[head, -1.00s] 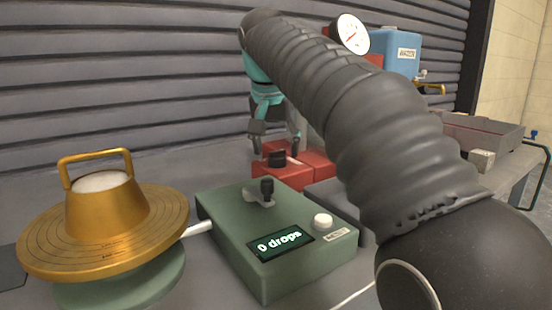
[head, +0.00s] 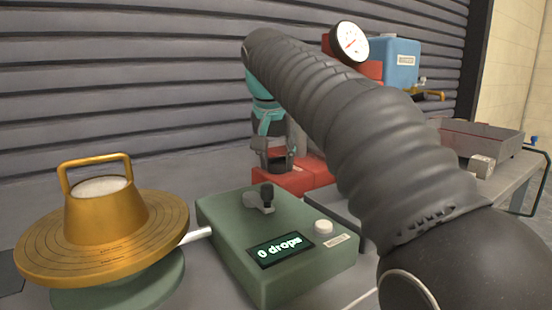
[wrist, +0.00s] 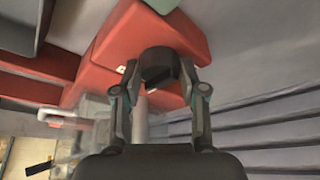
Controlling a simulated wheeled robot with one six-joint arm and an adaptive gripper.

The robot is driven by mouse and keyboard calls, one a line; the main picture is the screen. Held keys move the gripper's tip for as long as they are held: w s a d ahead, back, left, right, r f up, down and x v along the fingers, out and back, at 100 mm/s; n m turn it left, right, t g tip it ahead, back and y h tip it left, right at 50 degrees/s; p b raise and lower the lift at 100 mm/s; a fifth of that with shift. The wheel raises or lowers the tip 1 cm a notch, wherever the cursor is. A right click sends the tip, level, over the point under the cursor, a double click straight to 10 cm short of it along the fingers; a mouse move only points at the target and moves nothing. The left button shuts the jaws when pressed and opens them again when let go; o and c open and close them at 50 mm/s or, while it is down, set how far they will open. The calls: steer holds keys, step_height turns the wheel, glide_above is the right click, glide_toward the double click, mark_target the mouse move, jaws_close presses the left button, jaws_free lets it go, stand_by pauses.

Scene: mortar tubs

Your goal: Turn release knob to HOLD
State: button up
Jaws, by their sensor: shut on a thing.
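The release knob (wrist: 158,62) is black and sits on the top of a red base (wrist: 120,45). In the head view the red base (head: 318,173) stands behind the green box, and the knob is mostly hidden by my fingers. My gripper (head: 273,158) reaches down to it from above. In the wrist view my gripper (wrist: 158,74) has one finger on each side of the knob and is shut on it. No HOLD mark can be read, and the knob's setting cannot be told.
A green box (head: 225,225) with a small black lever, a white button and a "0 drops" display stands in front. A brass cone on a round table (head: 100,215) is at left. A dial gauge (head: 349,42), a blue tank (head: 398,60) and a grey tray (head: 480,138) are behind my arm.

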steer(key=shift+n, duration=0.3)
steer(key=n+p, duration=0.1)
steer(key=n+y+p, duration=0.1)
steer(key=n, duration=0.1)
steer(key=shift+d+r+n+y, duration=0.1)
steer(key=shift+d+n+y, duration=0.05)
steer(key=shift+n+y, duration=0.15)
steer(key=n, duration=0.2)
steer(key=n+g+y+p, duration=0.1)
steer(key=n, duration=0.1)
steer(key=shift+d+n+y, duration=0.1)
steer(key=shift+n+y, duration=0.2)
steer(key=n+g+y, duration=0.1)
steer(key=n, duration=0.3)
steer(key=shift+w, duration=0.15)
steer(key=shift+n+g+y, duration=0.3)
steer(key=shift+n+g, duration=0.15)
steer(key=shift+n, duration=0.8)
steer(key=shift+n+g+y, duration=0.3)
steer(key=shift+n+g, duration=0.15)
steer(key=shift+n, duration=0.8)
steer(key=shift+f, duration=0.2)
steer(key=o, duration=1.1)
steer(key=shift+o, duration=0.2)
steer(key=shift+d+r, duration=0.1)
